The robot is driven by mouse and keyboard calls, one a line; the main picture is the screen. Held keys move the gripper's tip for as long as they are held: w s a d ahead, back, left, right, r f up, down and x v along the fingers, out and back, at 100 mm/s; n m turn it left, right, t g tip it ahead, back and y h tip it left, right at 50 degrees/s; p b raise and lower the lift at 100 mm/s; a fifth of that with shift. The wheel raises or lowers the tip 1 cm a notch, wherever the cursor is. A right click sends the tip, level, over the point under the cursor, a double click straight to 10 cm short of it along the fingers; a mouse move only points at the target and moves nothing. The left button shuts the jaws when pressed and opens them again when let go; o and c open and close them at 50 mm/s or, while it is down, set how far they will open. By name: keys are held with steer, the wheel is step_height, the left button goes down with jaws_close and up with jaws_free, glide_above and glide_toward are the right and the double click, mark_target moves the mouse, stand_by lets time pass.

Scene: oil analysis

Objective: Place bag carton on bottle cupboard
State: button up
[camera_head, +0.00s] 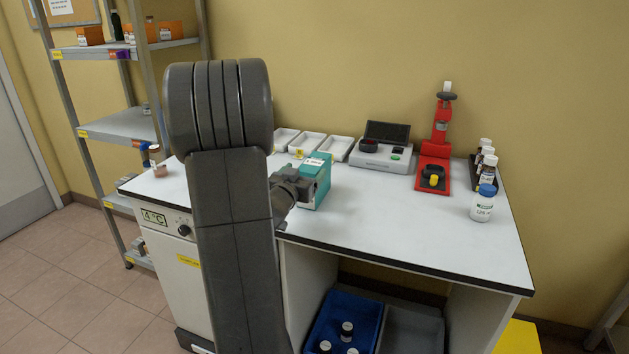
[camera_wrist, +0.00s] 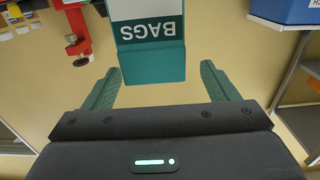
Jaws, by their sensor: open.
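The bag carton is a teal and white box marked BAGS. In the wrist view the carton (camera_wrist: 150,62) is upside down, straight ahead between my fingers. My gripper (camera_wrist: 160,75) is open, with one finger on each side of the carton's near end. In the head view my gripper (camera_head: 299,186) is beside the carton, partly hidden. I cannot tell which piece of furniture is the bottle cupboard.
The white bench (camera_head: 415,228) has clear room at its front right. White trays (camera_head: 307,145), a grey instrument (camera_head: 380,153), a red stand (camera_head: 434,165) and a blue-capped jar (camera_head: 483,205) stand on it. A white 4 °C unit (camera_head: 172,275) and a blue crate (camera_head: 362,322) are below. Grey shelves (camera_head: 118,127) stand left.

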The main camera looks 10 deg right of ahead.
mark_target(312, 165)
steer(key=x, duration=0.5)
steer(key=shift+s+d, duration=0.2)
steer(key=shift+s, duration=0.05)
steer(key=c, duration=1.7)
